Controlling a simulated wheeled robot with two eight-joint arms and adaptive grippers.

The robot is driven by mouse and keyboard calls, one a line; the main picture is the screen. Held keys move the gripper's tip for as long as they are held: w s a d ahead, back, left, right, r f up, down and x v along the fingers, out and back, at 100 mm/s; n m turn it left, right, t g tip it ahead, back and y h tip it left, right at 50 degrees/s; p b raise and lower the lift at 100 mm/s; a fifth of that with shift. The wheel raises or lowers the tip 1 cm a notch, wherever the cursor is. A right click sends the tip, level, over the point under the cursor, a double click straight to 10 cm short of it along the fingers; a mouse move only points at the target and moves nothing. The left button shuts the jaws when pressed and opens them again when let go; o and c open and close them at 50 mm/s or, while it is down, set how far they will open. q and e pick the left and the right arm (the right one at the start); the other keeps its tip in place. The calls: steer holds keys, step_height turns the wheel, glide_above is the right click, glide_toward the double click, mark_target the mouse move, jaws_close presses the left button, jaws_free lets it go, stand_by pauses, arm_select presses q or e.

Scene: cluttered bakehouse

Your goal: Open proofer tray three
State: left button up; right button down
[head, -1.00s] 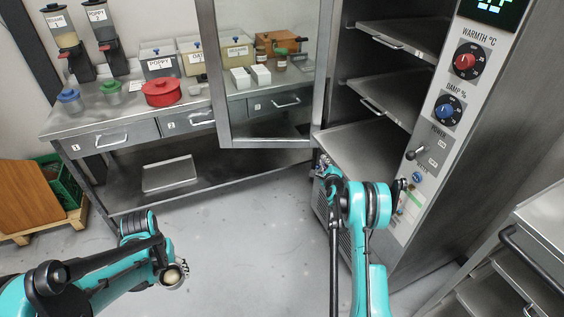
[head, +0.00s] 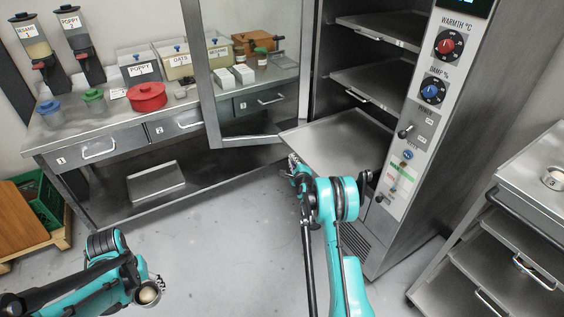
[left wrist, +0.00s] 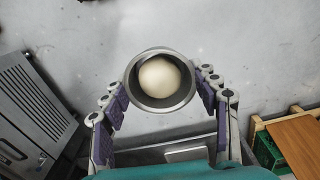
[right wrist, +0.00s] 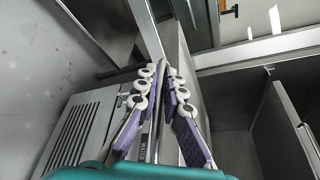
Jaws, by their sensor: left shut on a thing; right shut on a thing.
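The proofer's lowest visible tray (head: 345,138), which I take to be tray three, juts out of the open cabinet toward the left. My right gripper (head: 297,170) is at its front edge. In the right wrist view, the right gripper's (right wrist: 157,82) fingers are closed on a thin metal part, likely the tray's handle; the exact grip is partly hidden. My left gripper (head: 152,288) is shut on a metal cup (left wrist: 133,88) holding a pale round ball (left wrist: 160,77). This cup is above the floor, well away from the proofer.
Two trays sit above, the upper (head: 385,28) and the middle (head: 372,82). The open glass door (head: 213,90) stands left of the tray. The control panel (head: 428,110) is on the right. A drawer bench (head: 120,150) is at the left and a rack (head: 485,250) at the right. Floor between is clear.

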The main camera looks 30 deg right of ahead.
steer(key=c, duration=1.9)
jaws_free()
steer(key=shift+f, duration=0.1)
steer(key=v, duration=1.2)
